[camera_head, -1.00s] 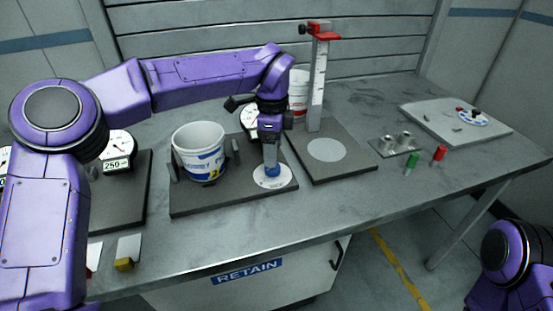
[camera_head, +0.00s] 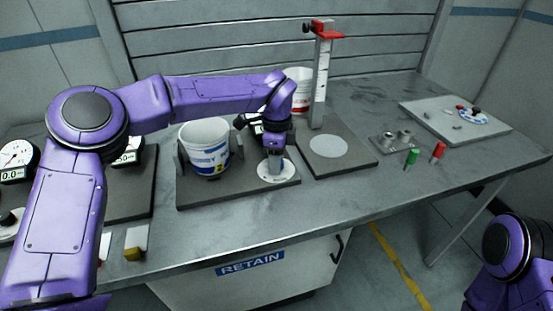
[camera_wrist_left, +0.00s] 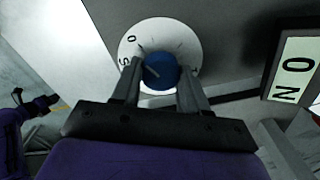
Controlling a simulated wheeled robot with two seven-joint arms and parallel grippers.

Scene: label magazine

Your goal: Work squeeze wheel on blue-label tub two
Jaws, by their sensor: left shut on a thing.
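The blue-label tub two (camera_head: 205,150) is white with a blue and yellow label and stands upright between posts on a dark base plate (camera_head: 195,198). The squeeze wheel is a blue knob (camera_wrist_left: 160,72) on a white marked dial (camera_wrist_left: 187,35), which lies at the plate's right end in the head view (camera_head: 279,178). My left gripper (camera_head: 275,166) points down over the dial. Its fingers are on both sides of the knob in the left wrist view (camera_wrist_left: 158,88), shut on it. In the head view the gripper hides the knob. My right gripper is out of frame.
A gauge and readout stand behind the gripper, mostly hidden. To the right are a plate with a pale disc (camera_head: 328,146), a red-topped scale post (camera_head: 320,80), a red-label tub (camera_head: 300,90), and green (camera_head: 411,157) and red (camera_head: 438,151) cylinders. The front bench is mostly clear.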

